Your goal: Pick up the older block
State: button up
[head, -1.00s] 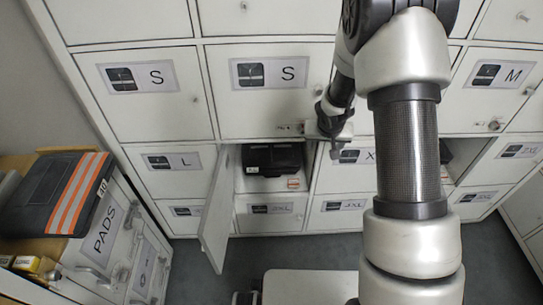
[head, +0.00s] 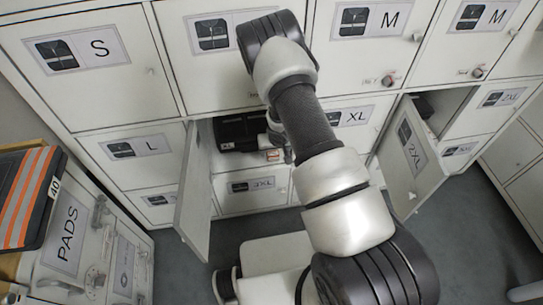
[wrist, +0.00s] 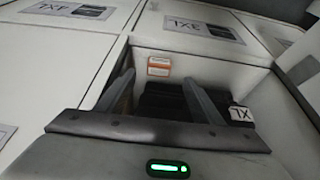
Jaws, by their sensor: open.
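Black folded workwear (head: 238,130) with a white XL tag sits inside an open locker compartment, left of centre in the head view. It also shows in the wrist view (wrist: 165,101), dark and partly hidden behind my gripper, with the XL tag at its right. I cannot tell separate blocks apart or which is older. My gripper (wrist: 158,79) is open, its two fingers spread at the compartment opening with nothing visibly held between them. In the head view my arm hides most of the gripper, at the compartment's right side.
An orange-and-white label (wrist: 158,66) is at the compartment. Its open door (head: 196,190) juts out on the left. Another open door (head: 411,160), marked 2XL, juts out at right. A PADS cabinet (head: 68,235) with a striped dark item (head: 27,200) stands at left.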

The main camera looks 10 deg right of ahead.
aim_at(274, 157)
jog(key=x, duration=0.2)
jog(key=b+x, duration=0.1)
jog(key=x, duration=0.1)
jog(key=b+x, duration=0.1)
jog(key=x, duration=0.1)
jog(key=shift+s+d+f, duration=0.1)
jog(key=shift+f, duration=0.35)
jog(key=c, duration=1.1)
jog(key=shift+r, duration=0.2)
